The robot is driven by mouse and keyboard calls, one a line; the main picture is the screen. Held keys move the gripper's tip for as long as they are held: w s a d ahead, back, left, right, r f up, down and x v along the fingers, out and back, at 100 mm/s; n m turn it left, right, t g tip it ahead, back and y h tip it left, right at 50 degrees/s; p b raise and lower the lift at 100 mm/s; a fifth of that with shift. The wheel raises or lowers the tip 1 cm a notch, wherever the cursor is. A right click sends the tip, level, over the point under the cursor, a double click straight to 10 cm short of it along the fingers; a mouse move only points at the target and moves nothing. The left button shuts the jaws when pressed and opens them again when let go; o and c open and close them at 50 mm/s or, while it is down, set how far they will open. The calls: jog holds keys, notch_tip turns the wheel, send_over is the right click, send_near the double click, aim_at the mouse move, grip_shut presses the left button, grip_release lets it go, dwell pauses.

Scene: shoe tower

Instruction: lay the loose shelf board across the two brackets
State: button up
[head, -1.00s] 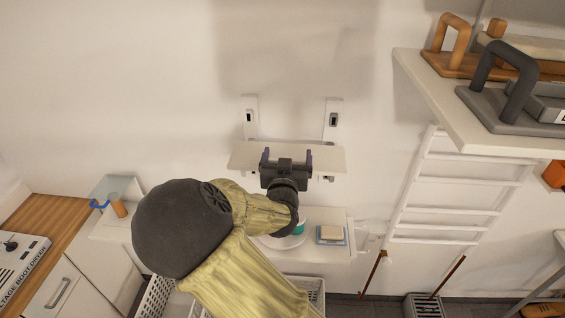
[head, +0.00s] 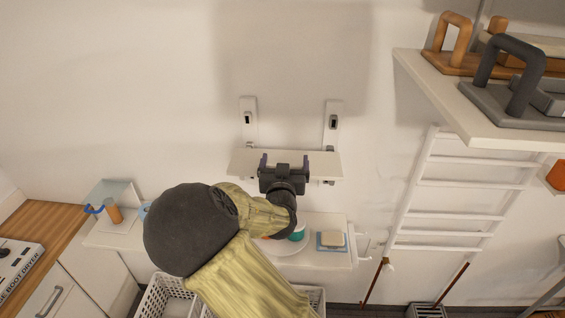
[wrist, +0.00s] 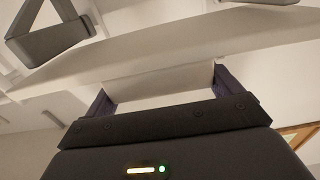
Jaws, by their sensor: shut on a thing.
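The loose shelf board (head: 325,164) is pale and roughly level in the head view, in front of the lower part of the two wall brackets. The left bracket (head: 249,112) and right bracket (head: 333,115) are white upright plates with dark slots. Their lower parts are partly hidden by the board, and I cannot tell whether it touches them. My gripper (head: 285,161) is shut on the board near its middle, with a dark finger at either side. In the wrist view, a pale panel (wrist: 160,85) shows between the fingers.
A lower shelf (head: 325,262) holds a plate, a teal item and a soap-like block. An upper right shelf (head: 440,92) carries boot-holder blocks with loop handles. A white ladder rack (head: 460,184) stands at the right. White baskets (head: 165,298) are below. The wall above the brackets is bare.

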jog(key=shift+w+d, duration=0.1)
jog(key=shift+d, duration=0.3)
jog(key=shift+f, duration=0.1)
jog(key=shift+a+f+b, duration=0.15)
jog(key=shift+f+b, duration=0.05)
jog(key=shift+b, duration=0.2)
jog(key=o, duration=0.9)
jog(key=shift+o, duration=0.2)
jog(key=shift+s, duration=0.2)
jog(key=s+b, duration=1)
jog(key=s, duration=0.7)
jog(key=shift+s+a, duration=0.15)
jog(key=shift+a, duration=0.3)
